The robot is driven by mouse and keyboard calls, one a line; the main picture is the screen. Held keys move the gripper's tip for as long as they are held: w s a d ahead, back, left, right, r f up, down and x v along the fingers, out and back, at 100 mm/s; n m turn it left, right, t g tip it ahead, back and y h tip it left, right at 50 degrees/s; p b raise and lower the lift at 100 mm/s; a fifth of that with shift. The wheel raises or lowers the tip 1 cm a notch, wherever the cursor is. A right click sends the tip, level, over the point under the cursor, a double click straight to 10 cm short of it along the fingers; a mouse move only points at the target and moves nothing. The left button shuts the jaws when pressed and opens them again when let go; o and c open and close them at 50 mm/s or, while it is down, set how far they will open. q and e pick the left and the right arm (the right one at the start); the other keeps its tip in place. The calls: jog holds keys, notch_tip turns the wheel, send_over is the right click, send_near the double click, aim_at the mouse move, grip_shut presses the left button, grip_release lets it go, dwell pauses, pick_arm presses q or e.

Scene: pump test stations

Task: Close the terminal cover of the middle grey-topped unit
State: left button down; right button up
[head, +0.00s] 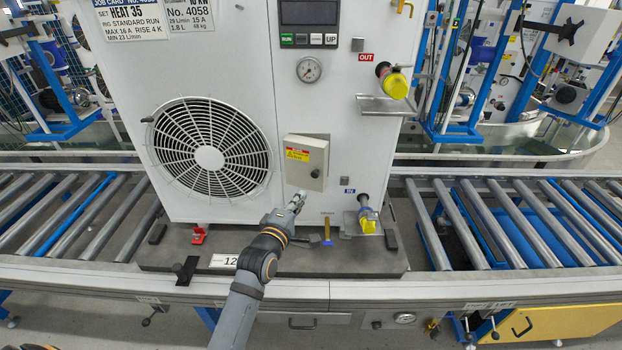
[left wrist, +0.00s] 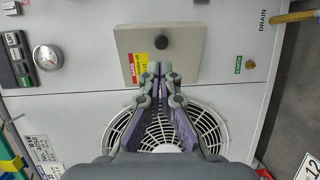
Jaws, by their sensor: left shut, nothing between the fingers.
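The terminal cover (head: 306,155) is a beige-grey rectangular panel with a red and yellow label and a dark knob. It sits on the front of a large white unit (head: 235,70), right of the fan grille (head: 208,150). It looks about parallel to the unit's front; I cannot tell whether it is fully shut. My left gripper (head: 299,196) is shut and empty just below the cover. In the left wrist view the cover (left wrist: 190,45) lies beyond the fingertips (left wrist: 157,70), which overlap its edge; contact cannot be told. The unit's top is out of view. My right gripper is not in view.
The unit stands on a dark pallet (head: 170,255) on a roller conveyor. Yellow-capped pipe fittings (head: 395,83) and (head: 367,222) stick out at its right side, above small metal trays. A gauge (head: 309,69) sits above the cover. Other stations stand behind.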

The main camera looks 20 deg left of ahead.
pick_arm(q)
send_near(315, 175)
jog(key=w, duration=0.2)
jog(key=w+p, duration=0.1)
jog(key=w, duration=0.3)
jog(key=shift+d+f, duration=0.1)
jog(key=shift+f, duration=0.05)
jog(key=shift+w, duration=0.3)
jog(key=shift+w+f, duration=0.1)
jog(key=shift+w, duration=0.05)
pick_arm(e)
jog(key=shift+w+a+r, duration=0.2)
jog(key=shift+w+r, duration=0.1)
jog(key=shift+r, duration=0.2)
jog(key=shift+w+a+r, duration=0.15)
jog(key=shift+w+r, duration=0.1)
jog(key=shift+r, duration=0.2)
pick_arm(q)
jog(key=shift+p, duration=0.3)
